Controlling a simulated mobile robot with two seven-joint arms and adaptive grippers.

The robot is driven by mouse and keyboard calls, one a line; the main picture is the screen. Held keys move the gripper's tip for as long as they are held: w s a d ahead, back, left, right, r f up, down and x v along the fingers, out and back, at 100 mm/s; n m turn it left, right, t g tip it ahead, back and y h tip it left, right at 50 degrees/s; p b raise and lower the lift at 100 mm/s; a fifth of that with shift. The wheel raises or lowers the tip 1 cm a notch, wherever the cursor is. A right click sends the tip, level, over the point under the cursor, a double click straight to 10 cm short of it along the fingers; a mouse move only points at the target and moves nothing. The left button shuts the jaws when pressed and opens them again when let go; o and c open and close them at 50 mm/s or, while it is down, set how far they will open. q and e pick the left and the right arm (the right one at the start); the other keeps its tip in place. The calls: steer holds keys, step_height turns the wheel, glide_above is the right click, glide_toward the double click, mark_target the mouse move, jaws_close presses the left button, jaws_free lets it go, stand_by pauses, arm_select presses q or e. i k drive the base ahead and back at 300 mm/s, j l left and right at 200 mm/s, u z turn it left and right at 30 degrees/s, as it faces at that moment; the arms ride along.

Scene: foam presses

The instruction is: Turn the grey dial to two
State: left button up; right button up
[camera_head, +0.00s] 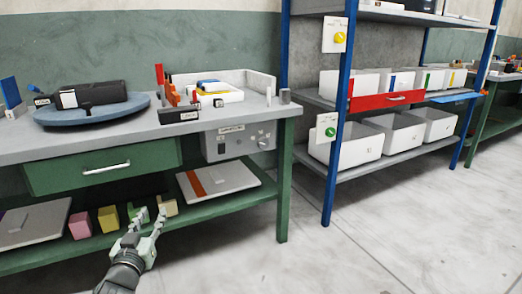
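The grey dial (263,143) is a small round knob on the right part of the front of a grey control box (226,143). The box hangs under the right end of the workbench top. The marks around the dial are too small to read, so its setting cannot be told. My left gripper (152,215) is at the lower left, in front of the bench's lower shelf and well below and left of the dial. Its two fingers are spread apart with nothing seen between them. My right gripper is not in view.
The green workbench (283,190) has a drawer (105,168) left of the box and coloured blocks (108,219) on its lower shelf. A blue turntable (90,113) stands on top. A blue-post rack carries a yellow dial (340,38) and a green dial (330,132). The floor at right is clear.

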mark_target(263, 142)
steer(key=i+l+u, duration=0.1)
steer(key=l, duration=0.3)
steer(key=i+l+u, duration=0.1)
steer(key=i+l, duration=0.2)
steer(key=l, duration=0.15)
steer(key=i+l+u, duration=0.1)
steer(key=l, duration=0.35)
steer(key=i+l+u, duration=0.1)
steer(key=i+l, duration=0.15)
steer(key=l, duration=0.2)
steer(key=i+l+u, duration=0.1)
steer(key=l, duration=0.4)
steer(key=i+l+u, duration=0.1)
steer(key=l, duration=0.35)
steer(key=i+l+u, duration=0.1)
steer(key=l, duration=0.4)
steer(key=i+l+u, duration=0.1)
steer(key=l, duration=0.4)
steer(key=i, duration=0.05)
